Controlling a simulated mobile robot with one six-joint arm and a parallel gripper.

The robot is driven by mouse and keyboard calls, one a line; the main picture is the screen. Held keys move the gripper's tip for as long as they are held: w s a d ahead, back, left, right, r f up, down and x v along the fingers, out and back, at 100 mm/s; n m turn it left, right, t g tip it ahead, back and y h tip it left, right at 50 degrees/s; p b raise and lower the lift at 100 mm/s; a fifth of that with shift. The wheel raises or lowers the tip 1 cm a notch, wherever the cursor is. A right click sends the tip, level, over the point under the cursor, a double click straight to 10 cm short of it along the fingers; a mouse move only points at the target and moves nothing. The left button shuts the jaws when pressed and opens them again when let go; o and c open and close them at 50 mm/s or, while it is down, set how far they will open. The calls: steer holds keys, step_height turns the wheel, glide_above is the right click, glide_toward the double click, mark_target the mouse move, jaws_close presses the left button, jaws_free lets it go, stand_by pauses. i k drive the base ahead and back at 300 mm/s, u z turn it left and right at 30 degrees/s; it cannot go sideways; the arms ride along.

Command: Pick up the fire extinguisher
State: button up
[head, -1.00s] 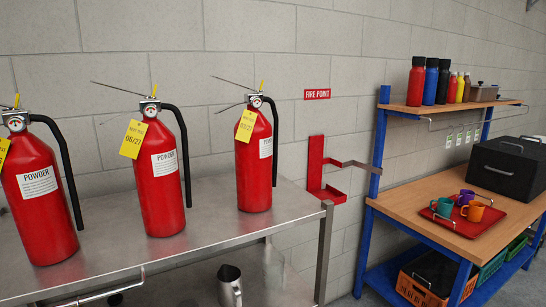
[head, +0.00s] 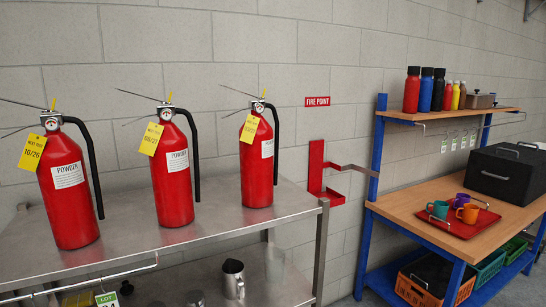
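Three red powder fire extinguishers stand upright in a row on a steel table (head: 240,226). The left extinguisher (head: 75,225) has a yellow tag reading 10/26. The middle extinguisher (head: 172,195) and the right extinguisher (head: 258,178) also carry yellow tags, their dates hard to read. Each has a black hose down its right side and a gauge at the top. An empty red wall bracket (head: 318,172) is fixed to the wall right of the table, below a red FIRE POINT sign (head: 317,101). My gripper is not in view.
A metal jug (head: 233,280) stands on the shelf under the steel table. On the right, a blue-framed wooden bench (head: 405,203) holds a red tray (head: 478,228) with mugs and a black box (head: 508,175). Bottles line its upper shelf (head: 400,115). Bare tabletop lies in front of the extinguishers.

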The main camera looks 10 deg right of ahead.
mark_target(258, 167)
steer(key=u, duration=0.15)
steer(key=i, duration=0.9)
steer(key=z, duration=1.45)
steer(key=k, duration=0.1)
steer(key=u, duration=3.3)
